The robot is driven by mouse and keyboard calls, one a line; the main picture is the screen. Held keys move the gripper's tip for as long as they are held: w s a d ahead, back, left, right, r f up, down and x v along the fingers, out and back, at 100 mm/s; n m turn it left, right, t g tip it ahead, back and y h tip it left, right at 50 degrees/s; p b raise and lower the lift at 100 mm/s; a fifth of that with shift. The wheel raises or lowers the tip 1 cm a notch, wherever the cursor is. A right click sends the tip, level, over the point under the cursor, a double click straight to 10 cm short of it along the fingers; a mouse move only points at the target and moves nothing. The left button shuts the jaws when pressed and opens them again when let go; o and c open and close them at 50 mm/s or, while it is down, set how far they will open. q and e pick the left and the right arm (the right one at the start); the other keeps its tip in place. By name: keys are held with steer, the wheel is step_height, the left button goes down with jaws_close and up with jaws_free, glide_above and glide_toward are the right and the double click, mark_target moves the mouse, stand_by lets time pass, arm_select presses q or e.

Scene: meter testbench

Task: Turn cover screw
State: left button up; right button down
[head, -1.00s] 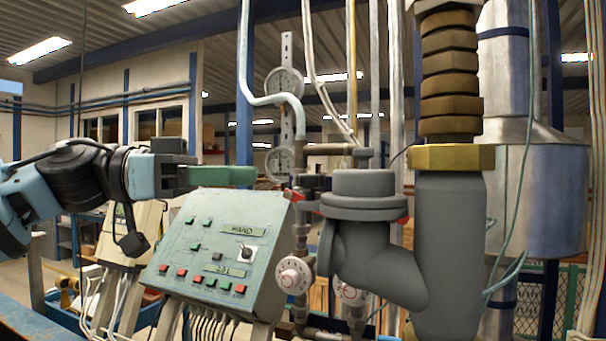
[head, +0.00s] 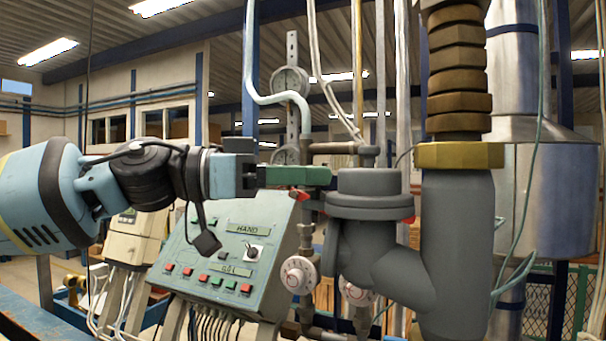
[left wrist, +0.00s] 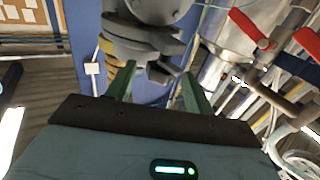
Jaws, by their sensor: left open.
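The grey round cover (head: 372,181) sits on top of a grey angled pipe fitting (head: 372,250) right of centre in the head view. No separate screw can be made out on it. My left gripper (head: 328,176) reaches in from the left at about the cover's height, its green fingertips just beside the cover's left edge. In the left wrist view the two green fingers of my left gripper (left wrist: 157,82) stand apart with nothing held between them. Grey stepped round parts of the fitting (left wrist: 140,35) lie just beyond the fingertips. My right gripper is not in view.
A control box (head: 215,262) with buttons stands below my left arm. A thick grey pipe (head: 455,240) with a brass nut (head: 458,156) rises right of the cover. Dials (head: 298,274) and thin pipes stand behind. Red handles (left wrist: 250,28) show in the left wrist view.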

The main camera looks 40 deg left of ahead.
arm_select(q)
steer(key=c, duration=1)
